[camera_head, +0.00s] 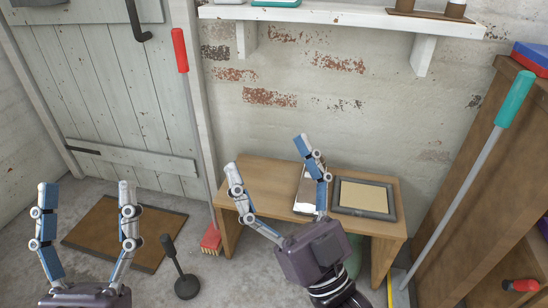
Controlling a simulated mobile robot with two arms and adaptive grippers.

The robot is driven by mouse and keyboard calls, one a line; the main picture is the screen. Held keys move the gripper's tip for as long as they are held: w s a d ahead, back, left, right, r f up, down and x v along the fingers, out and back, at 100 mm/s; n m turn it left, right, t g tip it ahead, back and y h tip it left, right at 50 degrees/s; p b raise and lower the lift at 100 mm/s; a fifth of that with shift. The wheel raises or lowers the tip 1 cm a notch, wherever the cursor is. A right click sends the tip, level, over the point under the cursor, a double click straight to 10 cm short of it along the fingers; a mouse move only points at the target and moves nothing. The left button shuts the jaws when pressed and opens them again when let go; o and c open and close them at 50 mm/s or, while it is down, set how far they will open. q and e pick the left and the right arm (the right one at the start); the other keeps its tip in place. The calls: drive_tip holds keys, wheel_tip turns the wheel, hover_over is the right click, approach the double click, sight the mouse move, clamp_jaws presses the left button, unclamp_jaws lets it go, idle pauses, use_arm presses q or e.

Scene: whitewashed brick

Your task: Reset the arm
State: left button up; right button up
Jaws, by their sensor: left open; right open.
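My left gripper (88,205) is at the lower left, its two fingers pointing up and spread apart. It is open and empty, above the floor and partly in front of the brown doormat (155,222). My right gripper (270,170) is in the lower middle, in front of the small wooden table (270,186). Its fingers are spread wide and nothing is between them that it holds. The right finger overlaps a silver flat object (304,204) on the table in this view; I cannot tell whether they touch.
A dark framed panel (364,197) lies on the table. A red-handled broom (180,50) leans by the door, a teal-handled pole (515,100) leans by the wooden shelf unit (440,270). A black-handled plunger-like tool (187,286) stands on the floor. A white wall shelf (340,16) is above.

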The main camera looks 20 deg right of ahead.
drive_tip(key=shift+s+d+r, duration=0.1)
drive_tip(key=shift+s+r, duration=0.15)
